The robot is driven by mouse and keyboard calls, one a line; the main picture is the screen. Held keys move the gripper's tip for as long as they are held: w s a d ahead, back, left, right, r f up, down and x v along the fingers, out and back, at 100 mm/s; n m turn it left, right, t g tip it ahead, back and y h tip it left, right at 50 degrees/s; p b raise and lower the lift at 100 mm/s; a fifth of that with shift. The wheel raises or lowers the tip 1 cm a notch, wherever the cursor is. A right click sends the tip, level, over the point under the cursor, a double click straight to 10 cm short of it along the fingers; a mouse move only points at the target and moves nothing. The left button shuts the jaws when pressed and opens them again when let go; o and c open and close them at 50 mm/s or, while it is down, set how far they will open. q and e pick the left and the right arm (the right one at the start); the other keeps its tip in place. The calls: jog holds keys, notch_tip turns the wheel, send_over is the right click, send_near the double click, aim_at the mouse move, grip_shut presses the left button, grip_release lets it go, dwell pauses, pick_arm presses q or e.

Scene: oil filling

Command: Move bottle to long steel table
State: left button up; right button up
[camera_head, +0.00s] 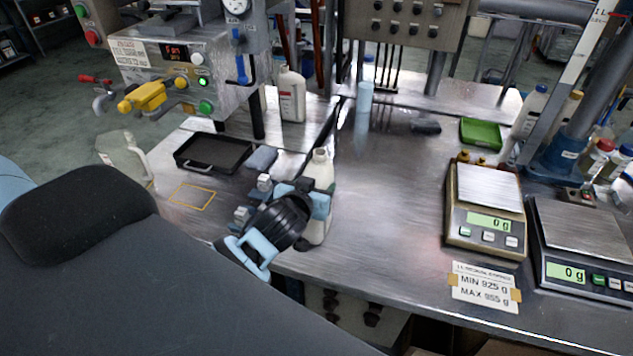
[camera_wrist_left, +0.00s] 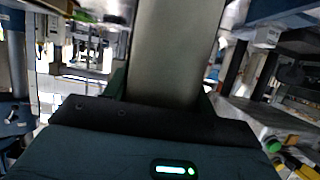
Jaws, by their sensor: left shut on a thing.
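A white bottle (camera_head: 318,172) stands upright at the front of the steel table (camera_head: 375,215), left of the middle in the head view. My left gripper (camera_head: 316,200) is shut around the bottle's body from the left. Its fingers and black wrist hide part of the bottle. In the left wrist view the bottle (camera_wrist_left: 175,50) fills the upper middle as a pale blurred shape between the fingers. I cannot tell whether the bottle's base touches the table. My right gripper is not in view.
Two scales, one gold-edged (camera_head: 487,190) and one dark (camera_head: 585,235), stand on the right. A black tray (camera_head: 213,152) lies under the filling machine (camera_head: 165,75). Another white bottle (camera_head: 291,95) stands behind. A green tray (camera_head: 480,133) sits farther back. The table's middle is clear.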

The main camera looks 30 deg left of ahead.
pick_arm(q)
jog(key=shift+f, duration=0.55)
jog(key=o, duration=1.2)
jog(key=shift+w, duration=0.1)
jog(key=shift+o, duration=0.2)
jog(key=shift+r, duration=0.15)
